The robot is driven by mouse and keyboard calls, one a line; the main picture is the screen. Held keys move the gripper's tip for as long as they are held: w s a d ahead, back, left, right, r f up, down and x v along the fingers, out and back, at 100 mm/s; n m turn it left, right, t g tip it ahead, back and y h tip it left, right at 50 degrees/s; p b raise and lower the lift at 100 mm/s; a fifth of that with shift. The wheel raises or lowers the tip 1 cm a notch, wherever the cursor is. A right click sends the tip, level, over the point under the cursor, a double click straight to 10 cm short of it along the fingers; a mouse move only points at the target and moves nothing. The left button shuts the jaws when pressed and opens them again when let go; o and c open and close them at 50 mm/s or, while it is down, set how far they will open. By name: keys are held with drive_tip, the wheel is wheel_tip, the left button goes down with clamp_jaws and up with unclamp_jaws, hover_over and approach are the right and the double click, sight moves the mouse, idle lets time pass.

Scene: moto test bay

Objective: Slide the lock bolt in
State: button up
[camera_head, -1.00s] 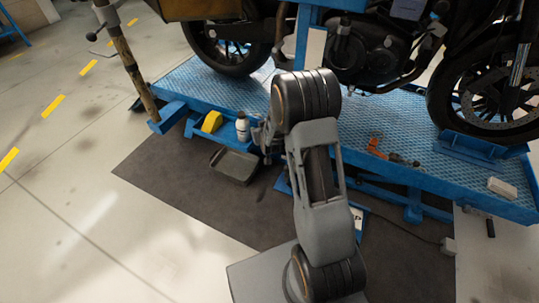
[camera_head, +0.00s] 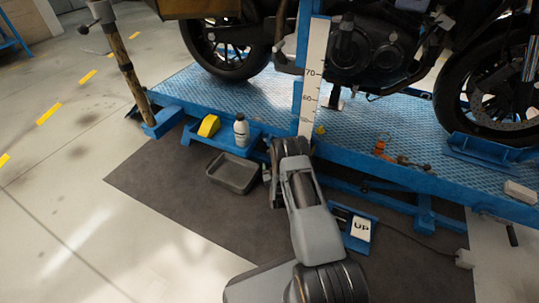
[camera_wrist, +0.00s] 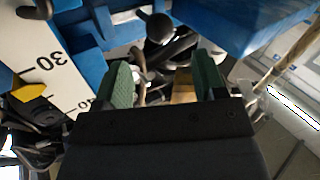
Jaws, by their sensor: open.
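My gripper (camera_wrist: 163,84) is open in the wrist view, its two green-padded fingers apart with no object clearly held between them. A dark round knob (camera_wrist: 160,28) shows beyond the fingertips, close to blue metal parts; I cannot tell for sure that it belongs to the lock bolt. A white height scale (camera_wrist: 45,60) lies to its left, and in the head view the scale (camera_head: 315,80) stands upright on the blue lift. In the head view my arm reaches the lift's near edge and hides my fingertips. The lock bolt is not clearly identifiable there.
A motorcycle (camera_head: 375,50) stands on the blue lift platform (camera_head: 390,115). A white bottle (camera_head: 241,131) and a yellow block (camera_head: 209,126) sit at the near edge. A grey tray (camera_head: 232,174) and a panel marked UP (camera_head: 361,229) are below. Open floor lies left.

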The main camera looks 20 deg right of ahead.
drive_tip(key=b+x, duration=0.2)
drive_tip(key=x, duration=0.5)
drive_tip(key=shift+f+b, duration=0.1)
drive_tip(key=shift+b, duration=0.25)
drive_tip(key=shift+x, duration=0.95)
